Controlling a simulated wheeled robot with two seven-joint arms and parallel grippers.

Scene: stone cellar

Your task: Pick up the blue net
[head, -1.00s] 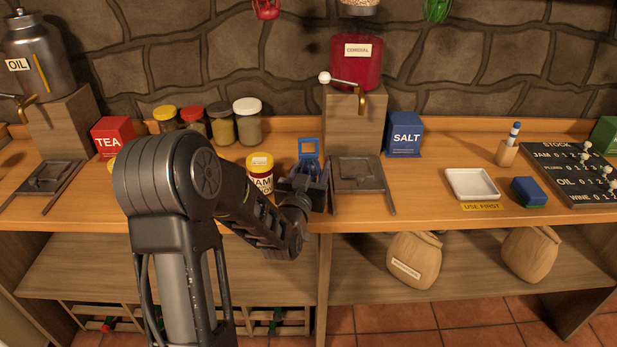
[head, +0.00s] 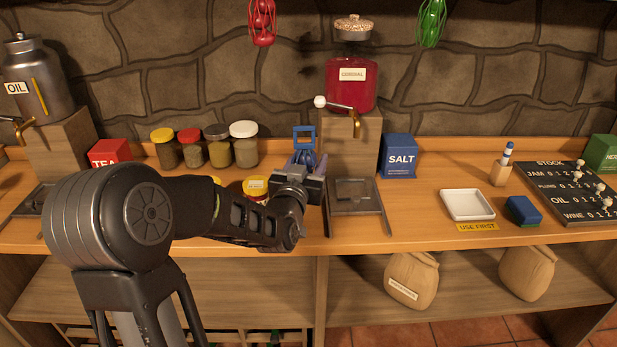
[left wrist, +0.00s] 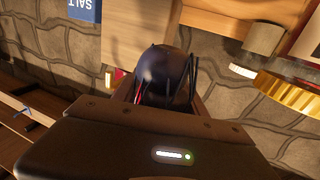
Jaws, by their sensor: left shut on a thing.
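The blue net (head: 304,136) has a square loop handle on top and a cage-like body below. My left gripper (head: 307,168) is shut on it and holds it upright above the counter, left of the cordial dispenser. The gripper hides the net's lower part in the head view. In the left wrist view a dark round thing (left wrist: 165,75) with thin dark wires around it sits between the fingers (left wrist: 165,98); it appears to be the net and its contents. My right gripper is out of view.
A jam jar (head: 255,189) stands just left of the gripper. Several jars (head: 243,150) stand behind to the left. The cordial dispenser (head: 350,88) on its wooden block and a grey tray (head: 355,192) are close on the right. Red (head: 262,22) and green (head: 431,22) nets hang above.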

